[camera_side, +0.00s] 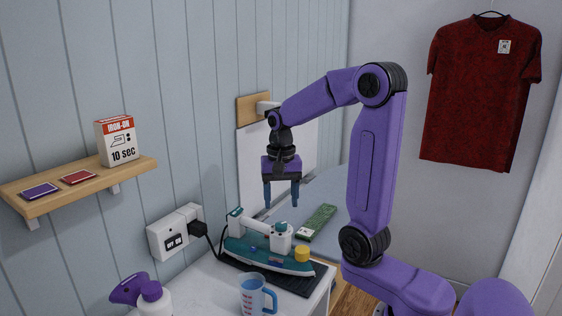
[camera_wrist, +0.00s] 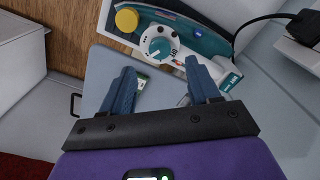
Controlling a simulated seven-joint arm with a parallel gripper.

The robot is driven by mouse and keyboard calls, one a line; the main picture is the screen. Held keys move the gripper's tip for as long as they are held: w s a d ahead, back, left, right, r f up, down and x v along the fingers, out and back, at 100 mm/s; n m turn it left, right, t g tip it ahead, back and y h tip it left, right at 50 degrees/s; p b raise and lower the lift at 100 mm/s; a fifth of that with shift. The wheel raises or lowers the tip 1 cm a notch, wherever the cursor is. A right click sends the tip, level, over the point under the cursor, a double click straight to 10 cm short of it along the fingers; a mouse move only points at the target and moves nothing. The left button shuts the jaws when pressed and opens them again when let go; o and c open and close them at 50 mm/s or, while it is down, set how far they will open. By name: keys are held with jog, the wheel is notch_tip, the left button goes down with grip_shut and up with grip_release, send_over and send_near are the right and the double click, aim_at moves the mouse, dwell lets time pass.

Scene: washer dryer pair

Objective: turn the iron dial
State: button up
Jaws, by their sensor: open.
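The iron (camera_side: 262,256) is teal and white and sits on a dark mat on the white top in the side view. Its white dial (camera_side: 281,229) stands up at the right end of the handle, near a yellow knob (camera_side: 302,253). In the wrist view the dial (camera_wrist: 158,45) is a round white knob with a teal top, and the yellow knob (camera_wrist: 127,18) is beside it. My gripper (camera_side: 281,197) is open and empty, pointing down above the iron, apart from the dial. In the wrist view the gripper's fingertips (camera_wrist: 160,68) are spread, with the dial ahead of them.
A wall socket (camera_side: 175,230) with a black plug is left of the iron. A blue measuring cup (camera_side: 256,295) and a purple-topped spray bottle (camera_side: 142,290) stand in front. A green item (camera_side: 317,222) lies on the grey-blue surface behind. A wall shelf (camera_side: 80,188) is at left.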

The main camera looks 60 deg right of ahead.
notch_tip(320, 180, up, 11)
dwell(0.4)
dwell(0.4)
jog(key=s+a+f+n, duration=0.2)
jog(key=a+f+n, duration=0.2)
jog(key=a+n, duration=0.2)
jog(key=s+a+f+n, duration=0.3)
jog(key=a+f+n, duration=0.1)
jog(key=a+n, duration=0.25)
jog(key=s+a+f+n, duration=0.2)
jog(key=s+f+n, duration=0.1)
jog(key=s+n, duration=0.2)
jog(key=s+a+f+n, duration=0.2)
jog(key=s+f+n, duration=0.2)
jog(key=s, duration=0.6)
jog(key=shift+s+a+n, duration=0.25)
jog(key=shift+n, duration=0.6)
